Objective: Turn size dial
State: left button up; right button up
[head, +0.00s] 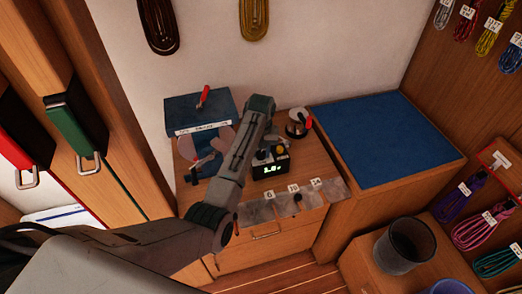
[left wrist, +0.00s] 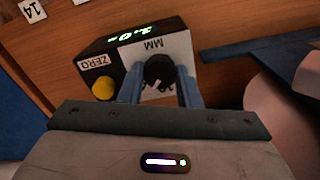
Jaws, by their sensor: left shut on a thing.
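The size dial (left wrist: 158,70) is a round black knob on the pale face marked MM of a small black box (left wrist: 98,66) in the left wrist view. My left gripper (left wrist: 160,86) has its two blue fingers on either side of the dial and is shut on it. A yellow button (left wrist: 103,88) sits beside it, near a ZERO label. In the head view the box (head: 271,170) stands on the wooden cabinet with a lit green display (head: 272,170), its digits too small to read surely. My left arm partly hides the dial there. My right gripper is not in view.
A blue case (head: 195,105) with a red-handled tool stands behind on the left. A round silver item (head: 297,124) with a red part is right of the box. A blue mat (head: 385,140) lies clear on the right.

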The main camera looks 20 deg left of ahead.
pick_arm(q)
jog(key=n, duration=0.4)
jog(key=shift+n, duration=2)
jog(key=shift+r, duration=0.1)
jog(key=o, duration=1)
jog(key=shift+c, duration=0.2)
